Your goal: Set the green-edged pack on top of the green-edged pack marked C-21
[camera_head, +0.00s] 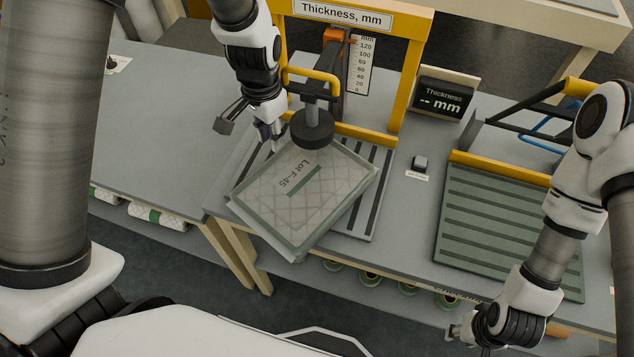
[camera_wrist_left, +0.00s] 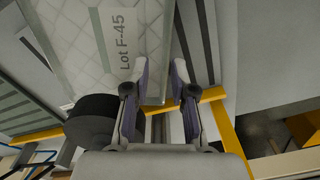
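A pale quilted pack with green edges (camera_head: 330,185), marked Lot F-45, lies turned at an angle on the ribbed plate (camera_head: 372,222) of the thickness gauge. It also fills the upper left of the left wrist view (camera_wrist_left: 75,35). Whether another pack lies beneath it is unclear. No C-21 marking is legible. My left gripper (camera_head: 272,140) is at the pack's far left edge. In the left wrist view its fingers (camera_wrist_left: 160,72) stand apart near that edge, with no clear grip. My right gripper (camera_head: 462,330) hangs at the lower right, away from the pack; its fingers are too small to judge.
The gauge's round black foot (camera_head: 312,130) is just beyond the pack, under a yellow frame (camera_head: 408,70). A dark display (camera_head: 442,98) reads "-- mm". A green ribbed panel (camera_head: 490,225) at right is bare. Rolls (camera_head: 157,216) sit below the left table.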

